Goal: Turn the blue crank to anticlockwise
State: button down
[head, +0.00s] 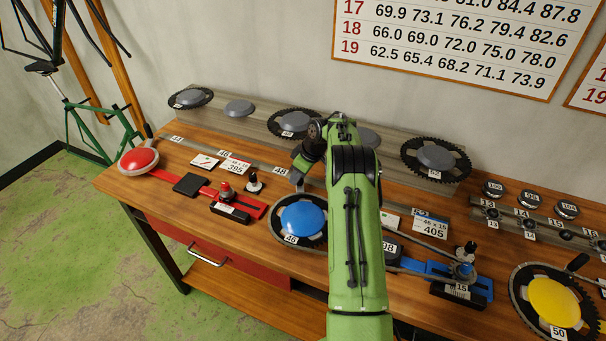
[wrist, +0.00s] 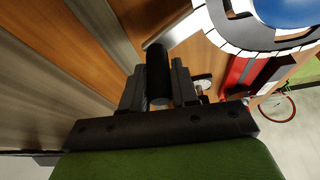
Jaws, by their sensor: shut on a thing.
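The blue crank has a round blue hub (head: 303,218) on a dark toothed ring labelled 46, at the middle of the bench in the head view. Its blue hub (wrist: 288,10) shows at the top right in the wrist view. A grey crank arm (wrist: 180,24) runs from the ring to an upright black handle (wrist: 157,62). My gripper (wrist: 157,78) is shut on this handle, with one finger on each side. In the head view my gripper (head: 303,165) is just behind the blue hub, partly hidden by my green arm.
A red crank (head: 139,159) stands at the left and a yellow crank (head: 554,301) at the right. A ledge with several chainrings (head: 435,157) runs behind. A red slide (head: 225,201) and a blue slide (head: 430,268) lie on either side of the blue crank.

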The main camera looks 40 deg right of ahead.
jog(key=shift+w+a, duration=0.25)
jog(key=shift+a, duration=0.15)
jog(key=c, duration=0.9)
grip_release()
jog(key=p+v, duration=0.1)
jog(key=v, duration=1.4)
jog(key=shift+s+r, duration=0.2)
jog(key=shift+r, duration=0.15)
jog(key=shift+f, duration=0.1)
